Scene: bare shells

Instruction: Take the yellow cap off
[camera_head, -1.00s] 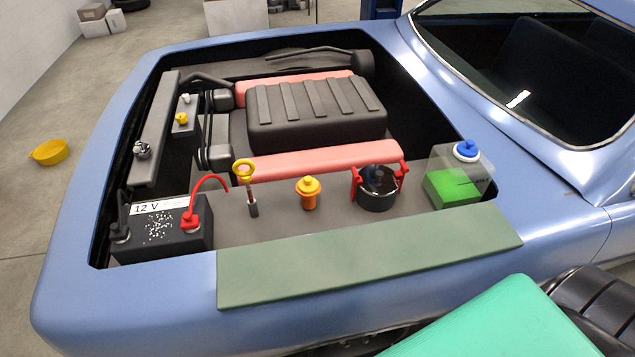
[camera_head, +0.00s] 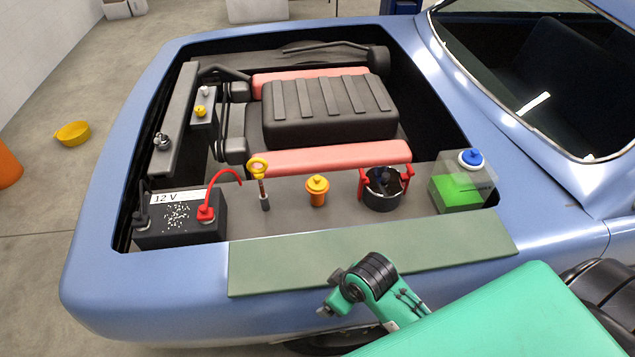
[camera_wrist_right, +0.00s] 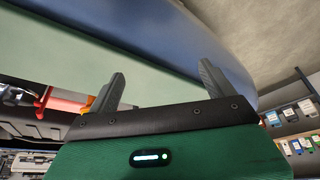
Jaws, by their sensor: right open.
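A yellow cap (camera_head: 317,184) sits on an orange neck (camera_head: 318,199) in the engine bay, between the dipstick and a black round pot. In the right wrist view, a small orange piece (camera_wrist_right: 88,102) shows beside one finger; I cannot tell if it is the neck. My right gripper (camera_wrist_right: 160,84) is open, with nothing seen between its fingers. In the head view my right arm reaches in from the lower right, over the front edge of the car, short of the cap. My left gripper is not in view.
A yellow-handled dipstick (camera_head: 258,166) stands left of the cap. The black pot (camera_head: 383,198) with red clamps is right of it. A battery (camera_head: 180,220) and a blue-capped reservoir (camera_head: 460,190) flank these. A green pad (camera_head: 370,252) covers the front edge.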

